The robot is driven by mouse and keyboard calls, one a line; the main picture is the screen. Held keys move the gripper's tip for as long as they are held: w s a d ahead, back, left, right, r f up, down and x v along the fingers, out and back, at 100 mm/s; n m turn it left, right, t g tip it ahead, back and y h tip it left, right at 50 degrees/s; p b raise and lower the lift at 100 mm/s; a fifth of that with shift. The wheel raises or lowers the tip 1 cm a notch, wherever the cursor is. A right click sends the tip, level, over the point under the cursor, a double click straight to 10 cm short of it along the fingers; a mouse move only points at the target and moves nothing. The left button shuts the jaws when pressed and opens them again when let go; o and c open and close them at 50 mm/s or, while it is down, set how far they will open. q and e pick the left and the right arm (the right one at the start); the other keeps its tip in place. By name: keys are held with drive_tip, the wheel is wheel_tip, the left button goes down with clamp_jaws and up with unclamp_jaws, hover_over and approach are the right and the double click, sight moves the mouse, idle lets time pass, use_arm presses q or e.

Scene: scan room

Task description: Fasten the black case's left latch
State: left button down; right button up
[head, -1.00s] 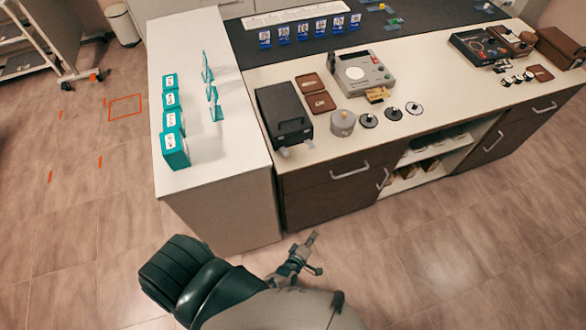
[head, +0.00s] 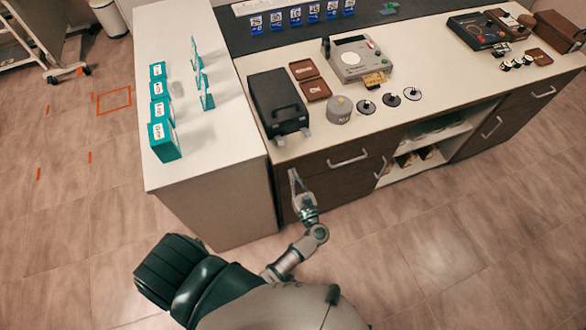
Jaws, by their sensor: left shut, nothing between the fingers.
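The black case (head: 276,96) sits near the left end of the counter's front edge, its handle facing front. Two small grey latches show at its front lower edge: the left latch (head: 280,141) and the right latch (head: 304,133). Both appear to hang down, but they are too small to tell exactly. My left gripper (head: 293,173) is in front of the drawer face, below the counter edge and the left latch, apart from the case. Its fingers are together and empty. My right gripper is not in the picture.
The counter top (head: 330,142) has a grey round weight (head: 340,109) and several black discs right of the case. Brown trays (head: 316,90) and a grey device (head: 357,60) stand behind. A drawer handle (head: 347,158) projects at the front. Teal boxes (head: 163,140) stand on the white side counter.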

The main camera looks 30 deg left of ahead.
sight(286, 161)
use_arm(q)
drive_tip(key=p+x, duration=0.1)
drive_tip(key=x, duration=0.6)
drive_tip(key=shift+w+a, duration=0.2)
drive_tip(key=shift+w+a+r, duration=0.15)
drive_tip(key=shift+w, duration=0.15)
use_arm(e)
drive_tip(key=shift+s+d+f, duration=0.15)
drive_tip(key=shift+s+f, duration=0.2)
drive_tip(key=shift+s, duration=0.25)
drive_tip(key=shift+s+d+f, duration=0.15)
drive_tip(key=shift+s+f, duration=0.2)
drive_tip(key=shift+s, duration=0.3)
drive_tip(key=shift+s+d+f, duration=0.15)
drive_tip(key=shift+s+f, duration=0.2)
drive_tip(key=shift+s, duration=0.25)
use_arm(q)
drive_tip(key=shift+a+p, duration=0.35)
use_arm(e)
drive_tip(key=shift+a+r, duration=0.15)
